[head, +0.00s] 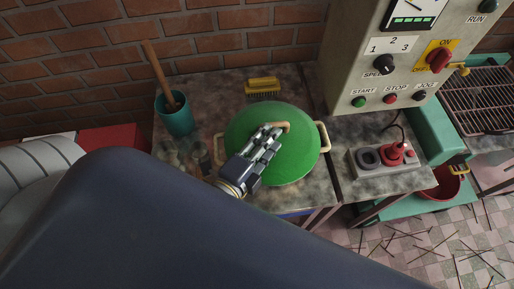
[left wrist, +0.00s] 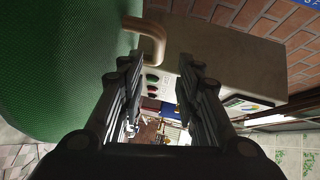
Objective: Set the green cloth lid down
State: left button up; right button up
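The green cloth lid (head: 262,165) is a large round dome on the worktable in the head view. It appears to cover a pot whose tan side handles (head: 324,137) stick out at both sides; the pot body is hidden. My left gripper (head: 273,136) is over the lid, by its tan top handle (head: 284,126). In the left wrist view the lid (left wrist: 55,70) fills the left side and its handle (left wrist: 152,38) is at the fingertips. The fingers (left wrist: 158,65) stand apart with a gap between them. The right gripper is out of view.
A teal cup (head: 177,119) with a wooden stick and small jars stand left of the lid. A yellow brush (head: 263,86) lies behind it. A control box (head: 400,65) and a power strip (head: 383,160) are to the right. Sticks litter the tiled floor.

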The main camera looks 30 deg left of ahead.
pick_arm(q)
jog(key=s, duration=0.1)
jog(key=s+b, duration=0.1)
jog(key=s, duration=0.1)
jog(key=shift+a+b, duration=0.25)
jog(key=shift+b, duration=0.05)
jog(key=shift+s+a+r, duration=0.1)
jog(key=shift+s+r, duration=0.25)
jog(key=shift+s, duration=0.3)
